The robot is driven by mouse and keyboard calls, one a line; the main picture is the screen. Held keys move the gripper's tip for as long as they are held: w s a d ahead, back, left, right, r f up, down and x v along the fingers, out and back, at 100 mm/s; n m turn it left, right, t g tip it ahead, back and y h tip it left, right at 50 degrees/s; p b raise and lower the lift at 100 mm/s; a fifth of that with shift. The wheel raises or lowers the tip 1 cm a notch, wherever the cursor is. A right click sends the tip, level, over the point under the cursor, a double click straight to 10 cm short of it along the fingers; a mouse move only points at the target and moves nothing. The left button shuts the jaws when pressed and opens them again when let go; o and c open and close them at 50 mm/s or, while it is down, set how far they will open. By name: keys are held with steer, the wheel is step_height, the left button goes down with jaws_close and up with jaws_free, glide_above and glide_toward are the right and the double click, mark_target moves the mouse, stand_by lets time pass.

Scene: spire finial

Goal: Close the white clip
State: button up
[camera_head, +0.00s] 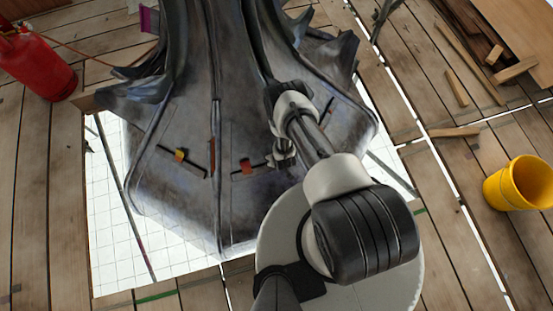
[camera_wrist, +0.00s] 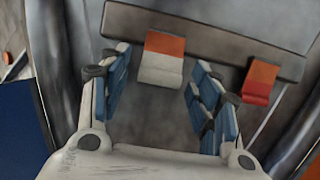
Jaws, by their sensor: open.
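The white clip (camera_wrist: 160,70) shows in the wrist view, with an orange upper part and a white lower part. It sits on a dark bar (camera_wrist: 215,38) across a grey metal panel. My gripper (camera_wrist: 158,78) is open, its blue-padded fingers to the left and right of the clip with visible gaps. I cannot tell whether the fingers reach the clip's depth. In the head view my gripper (camera_head: 284,154) is at the right end of the bar on the finial's front face (camera_head: 225,120), and the white clip is hidden there.
A red clip (camera_wrist: 261,82) with an orange part sits right of the white clip on the same bar, close to my right finger. Another bar with a yellow-red clip (camera_head: 180,155) is on the left face.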

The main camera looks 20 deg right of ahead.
steer(key=shift+f, duration=0.1)
steer(key=shift+c, duration=0.5)
steer(key=c, duration=1)
steer(key=shift+w+g, duration=0.4)
steer(key=shift+g, duration=0.2)
steer(key=shift+w+f+g, duration=0.3)
steer(key=shift+w+g, duration=0.15)
steer(key=shift+g, duration=0.55)
steer(key=o, duration=1.1)
steer(key=shift+r, duration=0.15)
